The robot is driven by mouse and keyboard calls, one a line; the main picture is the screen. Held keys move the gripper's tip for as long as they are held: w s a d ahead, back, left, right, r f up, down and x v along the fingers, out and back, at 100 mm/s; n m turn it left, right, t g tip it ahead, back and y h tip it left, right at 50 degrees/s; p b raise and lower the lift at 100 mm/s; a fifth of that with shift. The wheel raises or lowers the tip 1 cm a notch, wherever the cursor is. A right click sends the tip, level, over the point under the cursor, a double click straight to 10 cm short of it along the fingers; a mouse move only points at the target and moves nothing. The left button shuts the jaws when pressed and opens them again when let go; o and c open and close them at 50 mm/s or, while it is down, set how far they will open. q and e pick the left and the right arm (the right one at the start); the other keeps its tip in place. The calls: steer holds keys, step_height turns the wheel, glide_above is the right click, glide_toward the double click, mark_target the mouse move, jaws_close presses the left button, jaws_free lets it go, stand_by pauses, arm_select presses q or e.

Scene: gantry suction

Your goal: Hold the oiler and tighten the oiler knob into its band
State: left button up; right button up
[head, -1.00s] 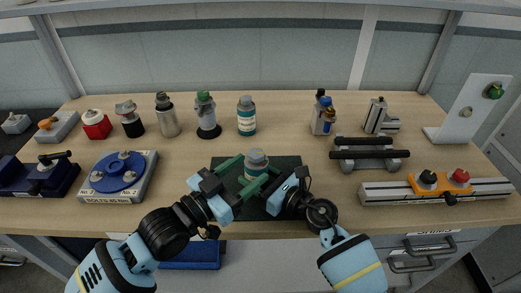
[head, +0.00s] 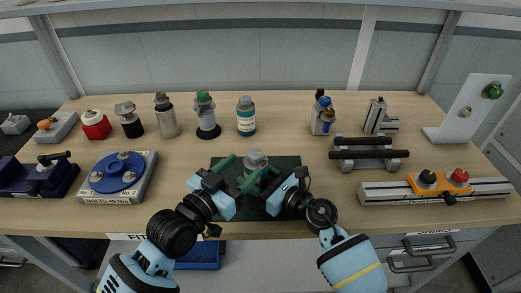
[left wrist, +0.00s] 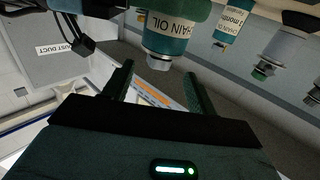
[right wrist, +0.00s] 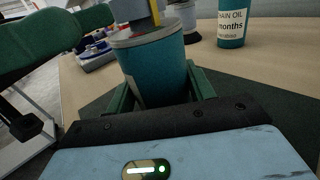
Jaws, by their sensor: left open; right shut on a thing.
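The oiler (head: 254,165) is a teal bottle with a grey top, standing over the dark green mat. My right gripper (head: 264,183) is shut on its body, and the bottle (right wrist: 155,75) shows between the fingers in the right wrist view. My left gripper (head: 238,174) is open beside the oiler's top. In the left wrist view the oiler (left wrist: 172,38) appears inverted, reading "CHAIN OIL". Its pale grey knob (left wrist: 158,63) lies toward the open left fingers, apparently apart from them. The band's marks and the knob's exact setting are not readable.
A similar teal bottle (head: 246,118) stands behind, in a row of several containers. A blue disc fixture (head: 120,176) is at left. A rail with orange block (head: 438,184) and a grey two-bar stand (head: 370,155) are at right. The dark mat (head: 290,165) surrounds the oiler.

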mark_target(261, 150)
arm_select(q)
steer(key=x, duration=0.8)
steer(key=c, duration=1)
